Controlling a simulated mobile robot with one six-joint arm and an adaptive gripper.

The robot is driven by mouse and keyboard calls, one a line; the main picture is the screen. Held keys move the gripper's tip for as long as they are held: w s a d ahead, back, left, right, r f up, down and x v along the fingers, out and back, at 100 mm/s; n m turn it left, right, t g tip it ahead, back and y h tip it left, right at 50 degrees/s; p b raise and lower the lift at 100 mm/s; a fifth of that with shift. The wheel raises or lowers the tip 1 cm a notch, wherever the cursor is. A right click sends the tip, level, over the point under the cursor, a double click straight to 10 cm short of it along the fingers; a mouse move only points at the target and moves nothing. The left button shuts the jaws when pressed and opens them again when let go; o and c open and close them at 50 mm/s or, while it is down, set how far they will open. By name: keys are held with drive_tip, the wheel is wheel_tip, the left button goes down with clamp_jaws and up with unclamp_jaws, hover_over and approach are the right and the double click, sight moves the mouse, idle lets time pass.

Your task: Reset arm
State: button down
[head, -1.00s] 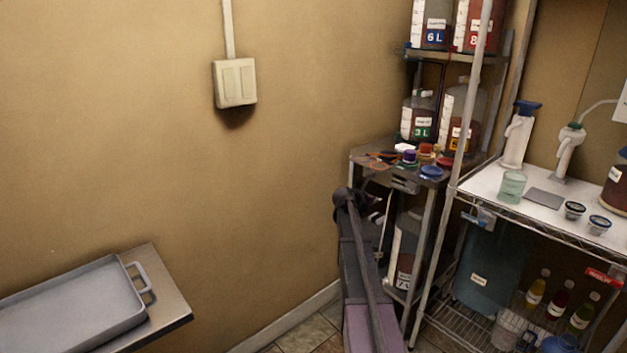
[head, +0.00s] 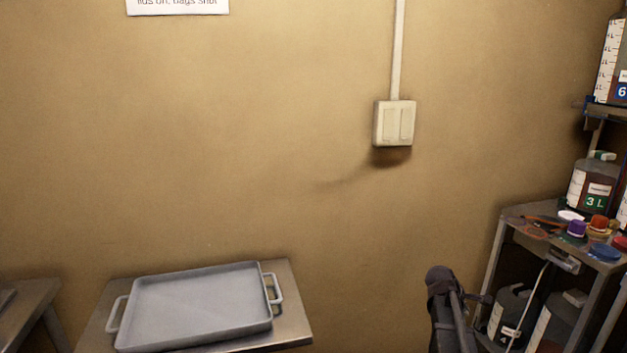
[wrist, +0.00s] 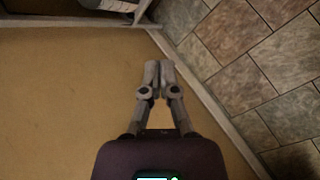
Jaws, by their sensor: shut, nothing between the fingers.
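My gripper (wrist: 159,72) shows in the wrist view with its two fingers together and nothing between them. It hangs in free air in front of the tan wall (wrist: 60,100), above the line where the wall meets the tiled floor. In the head view my dark arm stands at the lower right, left of the shelf rack; the fingertips cannot be made out there.
A grey tray (head: 200,305) lies on a metal table (head: 292,300) at the lower left. A metal rack (head: 497,240) with jugs, coloured caps and tools stands at the right, close to my arm. A switch box (head: 394,123) is on the wall. Floor tiles (wrist: 240,90) look clear.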

drive_tip(key=s+a+f+m+g+y, duration=0.1)
drive_tip(key=s+a+m+y, duration=0.1)
drive_tip(key=s+a+m, duration=0.5)
drive_tip(key=s+a+f+y, duration=0.25)
drive_tip(key=s+a, duration=0.25)
drive_tip(key=a, duration=0.6)
drive_tip(key=s+a+f+m+g+y, duration=0.1)
drive_tip(key=s+a+m+y, duration=0.25)
drive_tip(key=s+a, duration=0.4)
wheel_tip(320, 180, up, 19)
drive_tip(key=w+a+p, duration=0.1)
drive_tip(key=a+p, duration=0.1)
drive_tip(key=p, duration=1.7)
drive_tip(key=shift+a+r, duration=0.2)
drive_tip(key=shift+a, duration=0.05)
drive_tip(key=shift+w+m, duration=0.1)
drive_tip(key=shift+m, duration=0.15)
